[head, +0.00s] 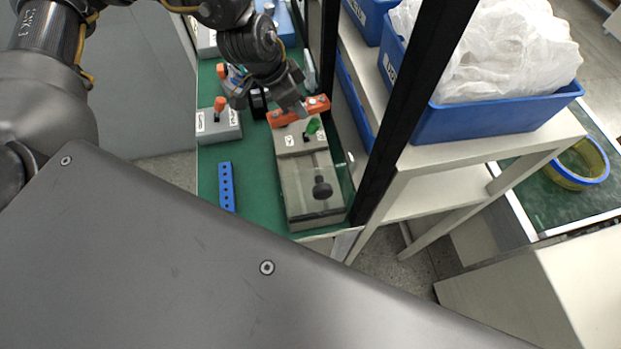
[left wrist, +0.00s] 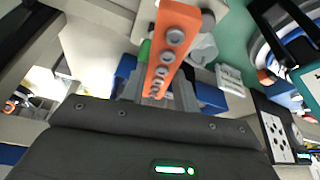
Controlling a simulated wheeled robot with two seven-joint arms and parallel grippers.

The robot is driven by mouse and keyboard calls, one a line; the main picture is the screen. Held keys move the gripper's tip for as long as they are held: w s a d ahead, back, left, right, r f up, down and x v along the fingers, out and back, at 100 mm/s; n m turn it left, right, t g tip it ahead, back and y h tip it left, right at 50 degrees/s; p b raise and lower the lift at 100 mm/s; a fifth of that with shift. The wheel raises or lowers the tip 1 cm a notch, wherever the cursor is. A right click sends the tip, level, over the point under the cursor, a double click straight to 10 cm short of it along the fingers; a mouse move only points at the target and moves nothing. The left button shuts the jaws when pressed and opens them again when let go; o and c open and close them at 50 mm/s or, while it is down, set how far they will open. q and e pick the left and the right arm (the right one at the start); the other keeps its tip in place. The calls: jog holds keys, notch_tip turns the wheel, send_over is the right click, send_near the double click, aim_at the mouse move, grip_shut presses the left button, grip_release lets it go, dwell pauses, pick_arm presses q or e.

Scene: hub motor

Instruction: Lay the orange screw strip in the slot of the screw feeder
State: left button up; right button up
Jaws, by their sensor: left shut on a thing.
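My left gripper (head: 297,108) is shut on the orange screw strip (head: 318,103), which sticks out on both sides of the fingers. The strip is at the far end of the grey screw feeder (head: 292,188). I cannot tell whether it rests on the feeder or hangs just above it; the slot is hidden. In the left wrist view the strip (left wrist: 174,32) shows a row of several screw heads and runs away from the fingers. The feeder has a dark round knob and a green part on top. My right gripper is not in view.
A blue strip with holes (head: 227,187) lies on the green bench (head: 252,205) left of the feeder. A grey box with an orange-topped switch (head: 218,128) stands behind it. A black post (head: 408,100) and a shelf with blue bins (head: 480,122) bound the right side.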

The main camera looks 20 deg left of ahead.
pick_arm(q)
jog(key=w+a+r+m+g+p, duration=0.1)
jog(key=w+a+m+g+p, duration=0.1)
jog(key=m, duration=0.8)
jog(key=w+a+r+m+g+p, duration=0.2)
jog(key=w+m+g+p, duration=0.2)
jog(key=m, duration=0.6)
jog(key=shift+w+a+r+m+g+p, duration=0.25)
jog(key=shift+g+p, duration=0.25)
jog(key=shift+p, duration=0.55)
